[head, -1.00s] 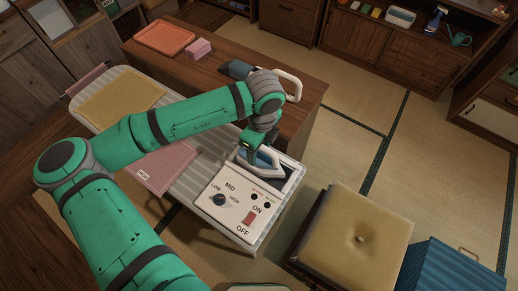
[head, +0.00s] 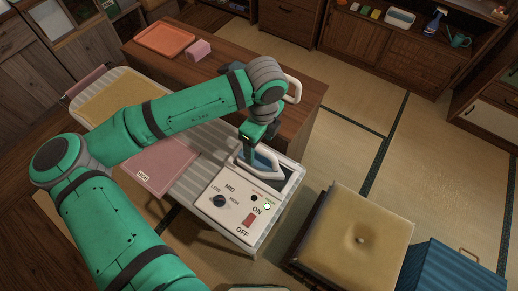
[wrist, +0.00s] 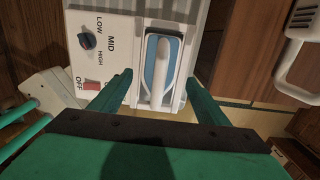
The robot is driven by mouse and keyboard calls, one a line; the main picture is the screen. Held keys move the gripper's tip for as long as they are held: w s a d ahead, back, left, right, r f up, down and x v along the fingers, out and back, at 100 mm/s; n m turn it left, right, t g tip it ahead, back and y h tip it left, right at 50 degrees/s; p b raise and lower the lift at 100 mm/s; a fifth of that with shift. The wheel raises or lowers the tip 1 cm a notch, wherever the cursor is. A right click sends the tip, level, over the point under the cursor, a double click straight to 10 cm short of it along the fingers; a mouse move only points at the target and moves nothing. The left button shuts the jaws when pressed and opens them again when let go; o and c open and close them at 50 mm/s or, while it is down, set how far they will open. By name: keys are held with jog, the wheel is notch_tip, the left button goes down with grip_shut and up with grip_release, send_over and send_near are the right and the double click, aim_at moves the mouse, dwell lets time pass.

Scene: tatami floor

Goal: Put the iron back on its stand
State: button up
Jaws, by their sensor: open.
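The iron (head: 262,162), blue and white with a white loop handle, sits in the dark recess at the far end of the white stand (head: 213,216). It also shows in the wrist view (wrist: 149,72), lying lengthwise in the recess. My gripper (head: 250,148) is over the iron. In the wrist view my gripper (wrist: 159,84) is open, with one green finger on each side of the iron and nothing gripped. The stand has a dark dial (head: 219,200), a red switch (head: 249,220) and a lit pale lamp (head: 267,206).
The stand is on the striped ironing board (head: 180,186), with a folded pink cloth (head: 160,170) and a yellow cloth (head: 110,101). A wooden table (head: 300,112) behind holds an orange tray (head: 165,39) and a pink box (head: 198,49). A cushion (head: 360,225) is at right.

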notch_tip(320, 180, up, 8)
jog(key=shift+d+f, duration=0.15)
